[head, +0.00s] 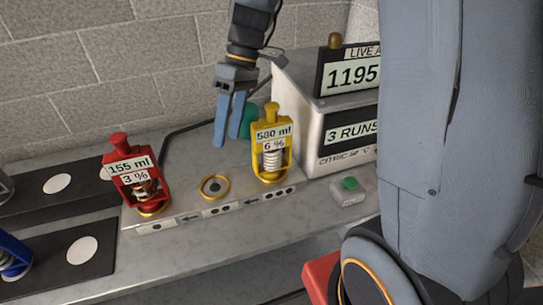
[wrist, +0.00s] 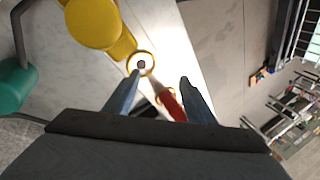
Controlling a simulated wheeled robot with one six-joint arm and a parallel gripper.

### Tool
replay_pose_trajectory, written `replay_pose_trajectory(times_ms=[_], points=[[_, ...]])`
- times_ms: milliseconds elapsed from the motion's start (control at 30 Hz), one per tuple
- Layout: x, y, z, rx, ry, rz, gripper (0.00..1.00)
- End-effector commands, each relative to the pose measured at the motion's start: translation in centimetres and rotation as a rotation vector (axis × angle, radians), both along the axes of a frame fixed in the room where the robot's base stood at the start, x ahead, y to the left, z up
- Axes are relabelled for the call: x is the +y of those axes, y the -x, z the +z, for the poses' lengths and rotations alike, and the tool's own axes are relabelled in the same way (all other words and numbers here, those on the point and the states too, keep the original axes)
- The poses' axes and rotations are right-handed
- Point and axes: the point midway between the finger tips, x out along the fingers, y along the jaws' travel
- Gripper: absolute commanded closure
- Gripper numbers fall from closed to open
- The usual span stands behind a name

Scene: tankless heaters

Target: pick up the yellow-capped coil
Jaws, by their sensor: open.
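The yellow-capped coil (head: 271,113) stands upright on the bench at the right end of a low strip. It has a yellow frame, a pale coil and a label reading 580 ml, 6 %. My gripper (head: 227,139) is open and empty, fingers pointing down, to the left of the coil's cap and apart from it. In the wrist view the yellow cap (wrist: 94,20) is at the upper left, outside the space between my fingers (wrist: 160,78). The coil's lower part is mostly hidden there by its cap.
A red-capped coil (head: 124,154) stands at the strip's left end. An empty yellow ring (head: 215,187) lies between the coils. A grey machine with displays (head: 305,122) stands close right of the yellow coil. A green object (head: 246,122) is behind it. A green button (head: 350,184) sits right.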

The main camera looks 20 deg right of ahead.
Motion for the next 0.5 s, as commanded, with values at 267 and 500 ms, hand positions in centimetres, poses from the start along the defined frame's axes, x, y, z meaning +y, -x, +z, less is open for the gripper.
replay_pose_trajectory(times_ms=[267,500], points=[[-2.9,-1.7,1.6,-0.135,0.035,0.206,0.5],[-5.9,-1.1,3.1,-0.235,0.111,0.387,0.5]])
